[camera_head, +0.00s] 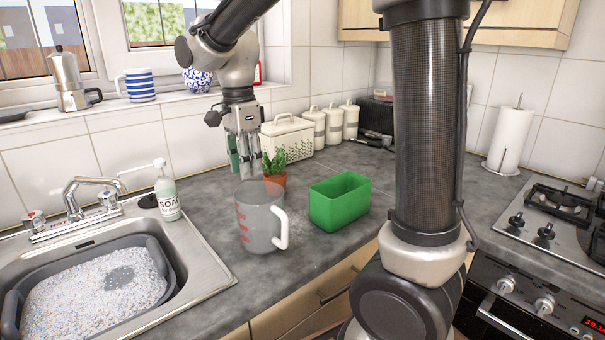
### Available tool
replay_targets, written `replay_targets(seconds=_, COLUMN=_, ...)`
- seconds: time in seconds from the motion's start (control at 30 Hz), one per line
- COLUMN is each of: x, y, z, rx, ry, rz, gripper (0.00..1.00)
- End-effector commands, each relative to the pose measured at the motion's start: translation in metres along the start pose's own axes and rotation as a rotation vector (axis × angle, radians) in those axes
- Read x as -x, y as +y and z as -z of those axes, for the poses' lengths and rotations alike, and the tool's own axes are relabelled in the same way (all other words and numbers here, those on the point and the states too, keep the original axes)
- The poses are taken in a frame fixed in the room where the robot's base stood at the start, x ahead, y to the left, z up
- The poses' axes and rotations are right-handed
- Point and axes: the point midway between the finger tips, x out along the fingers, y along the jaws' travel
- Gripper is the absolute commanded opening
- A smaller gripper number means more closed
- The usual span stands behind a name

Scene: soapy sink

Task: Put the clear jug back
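The clear jug (259,222) stands upright on the grey worktop, right of the sink. It has red markings on its side and a white handle on its right. My gripper (247,176) hangs pointing down behind and above the jug, beside a small potted plant. Its fingers look apart, with no object visible between them. The jug's rim overlaps the fingertips in the picture, so I cannot tell whether they touch it.
A green open box (339,205) stands right of the jug, and the potted plant (274,168) stands just behind it. A soap bottle (167,194) stands by the sink (205,271), which holds a grey basin (160,262) of suds. A white bread bin (288,137) is at the back.

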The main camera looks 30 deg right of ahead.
Motion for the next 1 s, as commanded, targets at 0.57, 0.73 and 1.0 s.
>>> replay_targets(seconds=0.57, x=0.025, y=0.190, z=0.115, rx=1.136, ry=0.212, rz=0.285, gripper=0.31)
replay_targets(seconds=0.73, x=0.016, y=0.218, z=0.122, rx=1.333, ry=0.297, rz=0.293, gripper=0.31)
replay_targets(seconds=1.0, x=0.014, y=0.222, z=0.123, rx=1.377, ry=0.315, rz=0.291, gripper=0.31)
